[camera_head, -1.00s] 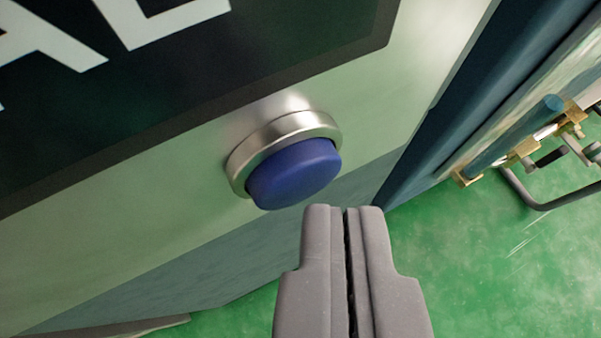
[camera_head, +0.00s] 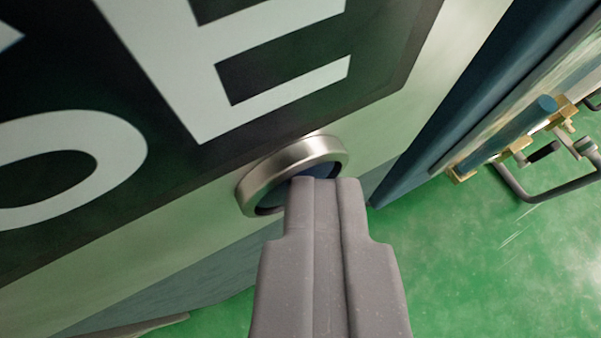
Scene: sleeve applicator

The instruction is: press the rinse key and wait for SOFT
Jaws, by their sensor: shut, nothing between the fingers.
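The rinse key is a blue round button (camera_head: 318,171) in a silver metal ring (camera_head: 262,178) on a pale panel. My gripper (camera_head: 323,182) is shut and empty, with its fingertips at the button inside the ring. The fingers hide most of the button, which sits deep within the ring. Above it is a dark display (camera_head: 180,150) with large pale letters. Only part of the text shows: a round letter like O or C at left and an E-like letter at right. The whole word is cut off by the frame.
A dark blue upright post (camera_head: 440,105) stands right of the panel. Beyond it are a blue rod with brass fittings (camera_head: 510,148) and a dark bent metal bar (camera_head: 545,195). The green floor (camera_head: 480,265) is open at lower right.

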